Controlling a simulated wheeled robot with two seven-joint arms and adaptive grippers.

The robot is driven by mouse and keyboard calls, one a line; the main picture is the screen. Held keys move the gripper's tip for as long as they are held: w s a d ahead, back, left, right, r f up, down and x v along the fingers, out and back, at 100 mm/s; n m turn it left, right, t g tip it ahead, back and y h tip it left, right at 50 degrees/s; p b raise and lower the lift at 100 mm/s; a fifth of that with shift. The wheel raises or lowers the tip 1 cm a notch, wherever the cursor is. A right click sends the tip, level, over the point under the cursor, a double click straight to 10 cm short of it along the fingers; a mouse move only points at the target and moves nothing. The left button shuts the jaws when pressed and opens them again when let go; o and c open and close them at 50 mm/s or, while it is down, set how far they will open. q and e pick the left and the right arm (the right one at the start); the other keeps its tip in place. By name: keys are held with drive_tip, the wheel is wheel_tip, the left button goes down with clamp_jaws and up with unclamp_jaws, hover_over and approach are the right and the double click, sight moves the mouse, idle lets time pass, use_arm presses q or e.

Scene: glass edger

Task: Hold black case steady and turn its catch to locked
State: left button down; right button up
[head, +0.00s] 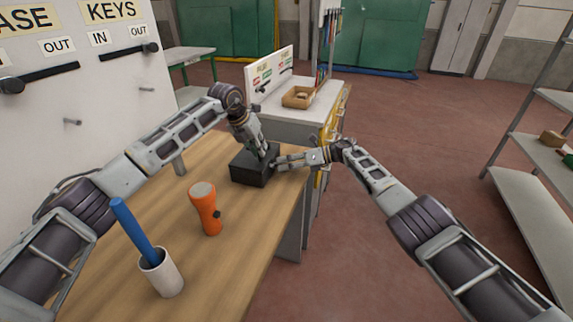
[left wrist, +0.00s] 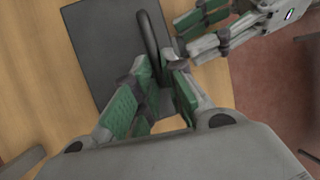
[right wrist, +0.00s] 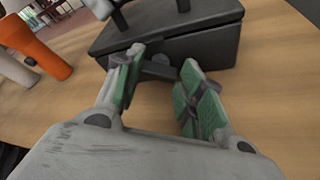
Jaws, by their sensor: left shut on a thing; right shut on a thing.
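The black case (head: 246,170) stands on the wooden table near its right edge. My left gripper (head: 263,152) is above it, shut on the case's upright black handle (left wrist: 151,45). My right gripper (head: 277,164) comes in from the right at the case's side. In the right wrist view the right gripper (right wrist: 163,70) is shut on the dark catch (right wrist: 160,69) at the front of the case, below the lid seam. The fingers partly hide the catch, and I cannot tell its exact turn. The case's lid looks closed.
An orange flashlight (head: 206,210) stands upright on the table (head: 228,265) in front of the case. A white cup (head: 161,274) holding a blue rod is nearer. A white board with labels (head: 100,65) stands at left. A cabinet with a small tray (head: 298,98) is behind.

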drive_tip(key=shift+s+a+f, duration=0.1)
drive_tip(key=shift+a, duration=0.05)
idle(0.7)
drive_tip(key=o, duration=1)
drive_tip(key=shift+m, duration=0.3)
drive_tip(key=shift+n, duration=0.4)
drive_tip(key=shift+s+n+t+h, duration=0.15)
drive_tip(key=shift+n+t+h, duration=0.25)
drive_tip(key=shift+n+t, duration=0.4)
drive_tip(key=shift+s+r+n+t+h, duration=0.1)
drive_tip(key=shift+s+n+t+h, duration=0.1)
drive_tip(key=shift+n+t, duration=0.35)
drive_tip(key=shift+s+r+n+t+h, duration=0.1)
drive_tip(key=shift+n+t+h, duration=0.15)
drive_tip(key=shift+n, duration=0.6)
drive_tip(key=shift+s+d+r+n+t+y, duration=0.2)
drive_tip(key=shift+d+r+n+y, duration=0.5)
drive_tip(key=shift+d, duration=1.25)
drive_tip(key=shift+s+d+r+n+t+y, duration=0.1)
drive_tip(key=shift+s+d+r+n+y, duration=0.1)
drive_tip(key=shift+d+r+n, duration=1.35)
drive_tip(key=shift+s+d+r+n+t+y, duration=0.15)
drive_tip(key=shift+d+r+y, duration=0.45)
drive_tip(key=shift+d, duration=1.8)
